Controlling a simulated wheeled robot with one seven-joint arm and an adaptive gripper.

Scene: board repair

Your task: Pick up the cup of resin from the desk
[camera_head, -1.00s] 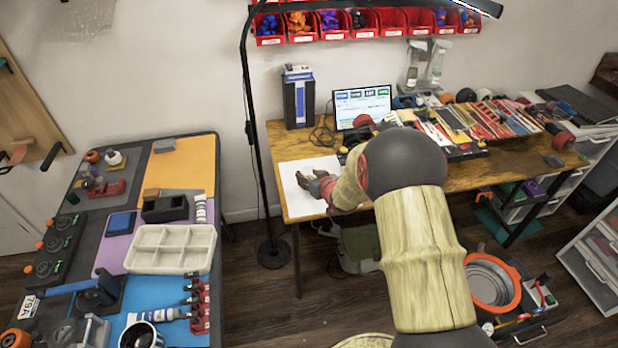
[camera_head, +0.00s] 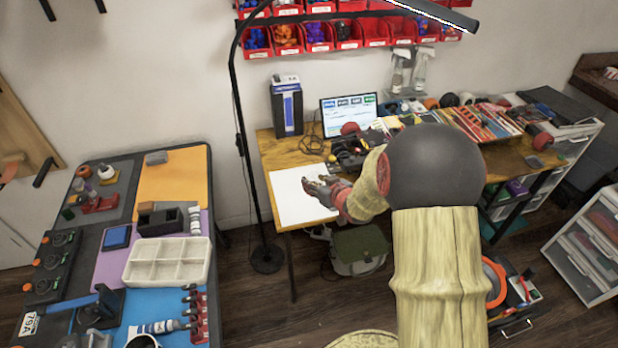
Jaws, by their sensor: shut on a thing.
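My gripper (camera_head: 318,186) is over the white sheet (camera_head: 290,204) at the left end of the wooden desk (camera_head: 283,151). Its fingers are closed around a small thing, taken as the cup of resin. The cup itself is too small and too covered by the fingers to make out clearly. I cannot tell how high it is above the sheet. My arm comes in from the lower right and hides part of the desk's middle.
A black lamp pole (camera_head: 243,150) stands just left of the desk. A lit screen (camera_head: 349,113) and a blue-black box (camera_head: 287,106) stand behind the sheet. A crowded workbench (camera_head: 170,180) is at the left. Floor shows between bench and desk.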

